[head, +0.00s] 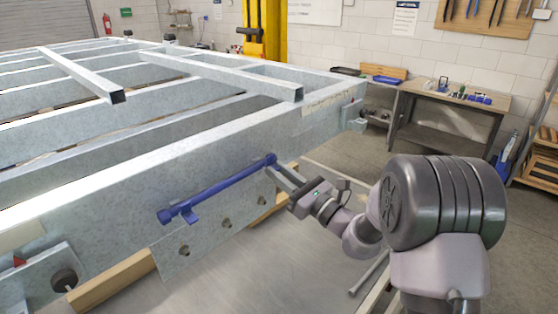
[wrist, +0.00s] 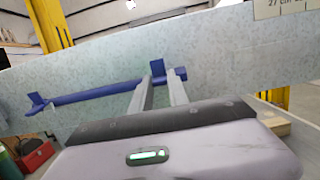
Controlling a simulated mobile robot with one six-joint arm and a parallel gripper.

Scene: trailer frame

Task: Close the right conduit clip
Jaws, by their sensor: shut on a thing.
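A blue conduit (head: 220,187) runs along the side of the grey trailer beam, rising to the right in the head view. It also shows in the wrist view (wrist: 95,93). The blue right conduit clip (head: 271,159) is at its right end, and in the wrist view (wrist: 158,68) part of it shows between my fingers. A blue left clip (head: 167,216) is at the other end. My gripper (head: 274,170) is at the right clip, its two fingers (wrist: 160,80) closed on it. The fingers hide part of the clip, so I cannot tell whether it is latched.
The trailer frame (head: 120,165) fills the left, with a plate with bolts (head: 205,235) below the conduit. A wooden beam (head: 115,285) lies under the frame. A workbench (head: 450,100) stands at the back right. The floor between bench and frame is mostly clear.

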